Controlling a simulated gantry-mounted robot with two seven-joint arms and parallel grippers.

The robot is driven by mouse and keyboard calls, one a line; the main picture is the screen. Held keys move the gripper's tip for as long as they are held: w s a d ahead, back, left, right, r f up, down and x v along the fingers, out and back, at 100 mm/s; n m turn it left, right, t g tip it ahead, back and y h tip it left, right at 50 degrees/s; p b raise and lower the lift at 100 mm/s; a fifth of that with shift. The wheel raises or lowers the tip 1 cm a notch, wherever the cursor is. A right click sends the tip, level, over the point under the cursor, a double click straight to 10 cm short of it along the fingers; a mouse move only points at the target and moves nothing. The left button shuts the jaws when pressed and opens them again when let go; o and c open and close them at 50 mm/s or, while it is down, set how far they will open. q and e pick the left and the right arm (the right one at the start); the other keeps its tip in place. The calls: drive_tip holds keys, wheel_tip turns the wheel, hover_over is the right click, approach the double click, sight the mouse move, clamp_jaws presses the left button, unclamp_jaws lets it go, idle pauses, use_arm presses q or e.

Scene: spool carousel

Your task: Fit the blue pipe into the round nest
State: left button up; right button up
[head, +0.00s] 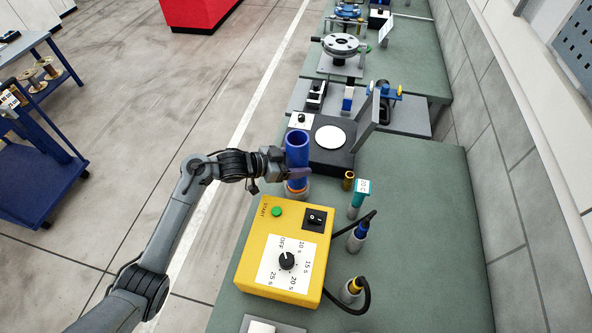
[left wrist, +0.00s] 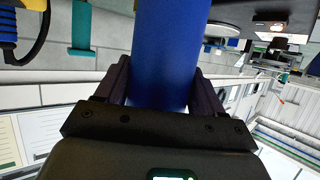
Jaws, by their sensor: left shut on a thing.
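The blue pipe (head: 296,145) stands about upright in the head view, its open end up. My left gripper (head: 287,164) comes in from the left and is shut on it. In the left wrist view the blue pipe (left wrist: 170,50) fills the space between the two dark fingers (left wrist: 160,92). A round grey holder with an orange ring (head: 296,189), which looks like the round nest, shows directly below the pipe. The pipe and gripper partly cover it, so I cannot tell whether the pipe is above it or inside it. My right gripper is not in view.
A yellow timer box (head: 285,250) stands just in front of the holder. A black scale with a white disc (head: 331,137) is behind it. A teal-tagged post (head: 358,195), a brass piece (head: 348,180) and cabled plugs (head: 357,236) stand to the right. The green bench is clear at far right.

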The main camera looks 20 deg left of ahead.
use_arm(q)
drive_tip(key=shift+f, duration=1.8)
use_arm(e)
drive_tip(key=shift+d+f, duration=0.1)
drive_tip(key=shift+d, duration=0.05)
use_arm(q)
drive_tip(key=shift+f, duration=0.15)
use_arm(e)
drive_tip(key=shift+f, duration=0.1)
use_arm(q)
drive_tip(key=o, duration=1.4)
drive_tip(key=shift+c, duration=0.2)
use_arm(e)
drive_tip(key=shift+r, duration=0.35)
use_arm(q)
drive_tip(key=v, duration=1.2)
